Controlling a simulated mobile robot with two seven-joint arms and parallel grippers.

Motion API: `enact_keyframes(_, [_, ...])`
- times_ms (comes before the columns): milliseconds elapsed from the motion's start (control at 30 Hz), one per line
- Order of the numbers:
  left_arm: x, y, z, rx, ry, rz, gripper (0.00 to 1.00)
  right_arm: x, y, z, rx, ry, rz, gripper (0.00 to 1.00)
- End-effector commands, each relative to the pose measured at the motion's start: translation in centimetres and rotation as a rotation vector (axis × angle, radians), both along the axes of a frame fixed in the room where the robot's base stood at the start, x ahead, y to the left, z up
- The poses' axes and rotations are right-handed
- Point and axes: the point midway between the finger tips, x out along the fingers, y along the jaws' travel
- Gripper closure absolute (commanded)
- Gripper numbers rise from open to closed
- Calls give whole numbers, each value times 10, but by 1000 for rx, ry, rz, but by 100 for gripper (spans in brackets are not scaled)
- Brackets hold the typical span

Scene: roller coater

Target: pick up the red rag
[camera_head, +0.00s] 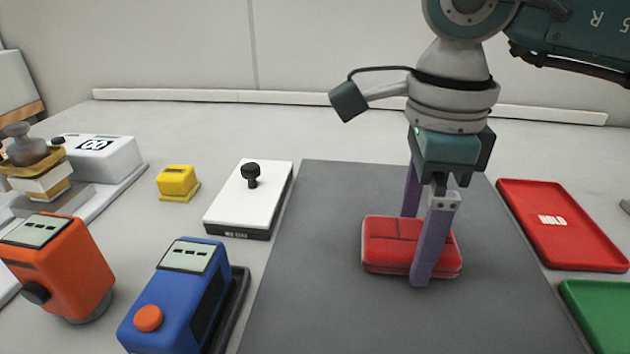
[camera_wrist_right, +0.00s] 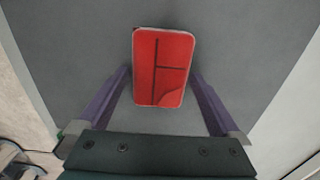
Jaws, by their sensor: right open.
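The red rag (camera_head: 385,247) is a folded red pad with dark seam lines, lying flat on the grey mat (camera_head: 320,290). It also shows in the right wrist view (camera_wrist_right: 162,65), between and ahead of the fingers. My right gripper (camera_head: 415,245) is open and points down over the rag, one purple finger on the near side and the other behind it. In the right wrist view, the gripper (camera_wrist_right: 160,95) has a finger on each side of the rag, with gaps showing. Part of the rag is hidden behind the near finger in the head view. My left gripper is not in view.
A red tray (camera_head: 590,245) marked "HOLD" and a green tray (camera_head: 600,310) lie right of the mat. A white box with a black knob (camera_head: 240,205), a yellow block (camera_head: 178,182), a blue device (camera_head: 180,295) and an orange device (camera_head: 60,270) stand left.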

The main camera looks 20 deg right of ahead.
Motion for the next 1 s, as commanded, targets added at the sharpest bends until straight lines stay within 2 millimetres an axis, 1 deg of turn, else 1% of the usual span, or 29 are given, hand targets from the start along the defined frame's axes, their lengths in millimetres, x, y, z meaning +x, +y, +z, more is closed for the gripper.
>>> enact_keyframes(100, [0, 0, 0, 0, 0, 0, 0, 0, 0, 0, 0, 0, 0, 1])
enact_keyframes(700, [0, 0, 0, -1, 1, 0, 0, 0, 0, 1, 0, 0, 0, 69])
enact_keyframes(733, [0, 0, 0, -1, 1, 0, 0, 0, 0, 1, 0, 0, 0, 70])
enact_keyframes(1000, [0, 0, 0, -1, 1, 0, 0, 0, 0, 3, 0, -1, 0, 71])
